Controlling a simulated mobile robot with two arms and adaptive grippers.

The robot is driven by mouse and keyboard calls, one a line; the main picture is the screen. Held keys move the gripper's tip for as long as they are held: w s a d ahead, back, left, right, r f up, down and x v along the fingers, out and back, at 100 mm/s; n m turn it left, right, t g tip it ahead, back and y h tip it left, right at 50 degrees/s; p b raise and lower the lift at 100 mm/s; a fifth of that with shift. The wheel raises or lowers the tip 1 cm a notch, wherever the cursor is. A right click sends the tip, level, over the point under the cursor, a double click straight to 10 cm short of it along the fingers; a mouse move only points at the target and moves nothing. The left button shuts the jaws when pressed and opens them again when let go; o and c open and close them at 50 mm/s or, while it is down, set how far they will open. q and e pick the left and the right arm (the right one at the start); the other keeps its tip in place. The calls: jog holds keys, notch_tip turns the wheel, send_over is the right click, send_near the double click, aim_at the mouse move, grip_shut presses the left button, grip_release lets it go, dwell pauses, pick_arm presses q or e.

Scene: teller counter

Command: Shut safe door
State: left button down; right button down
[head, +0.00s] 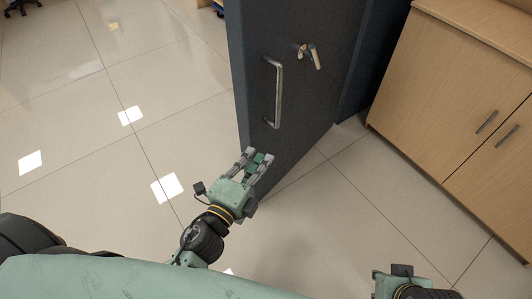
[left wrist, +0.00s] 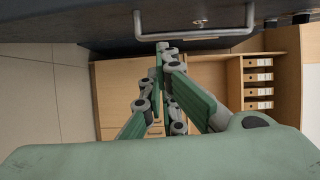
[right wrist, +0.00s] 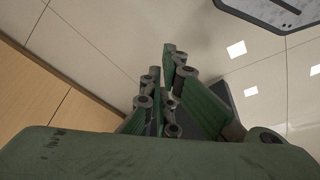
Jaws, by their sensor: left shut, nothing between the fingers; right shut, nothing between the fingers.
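The safe door (head: 305,95) is a tall dark blue-grey slab standing open in the head view. It carries a silver bar handle (head: 278,92) and a small metal turning handle (head: 315,58). My left gripper (head: 259,156) is by the lower near part of the door, below the bar handle; I cannot tell whether it touches. In the left wrist view its shut, empty fingers (left wrist: 165,48) point toward the door (left wrist: 120,30) and bar handle (left wrist: 195,36). My right gripper shows partly at the head view's lower right; in the right wrist view its fingers (right wrist: 174,50) are shut and empty.
A light wood cabinet (head: 440,90) with two door handles stands at the right. A shelf with several binders (left wrist: 258,85) shows in the left wrist view. The tiled floor (head: 80,110) is open at the left.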

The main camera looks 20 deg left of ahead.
pick_arm(q)
jog(key=w+a+r+p, duration=0.1)
jog(key=w+a, duration=0.1)
jog(key=w, duration=0.9)
pick_arm(e)
jog(key=shift+v, duration=0.95)
pick_arm(q)
jog(key=shift+w, duration=0.1)
pick_arm(e)
jog(key=shift+d, duration=0.1)
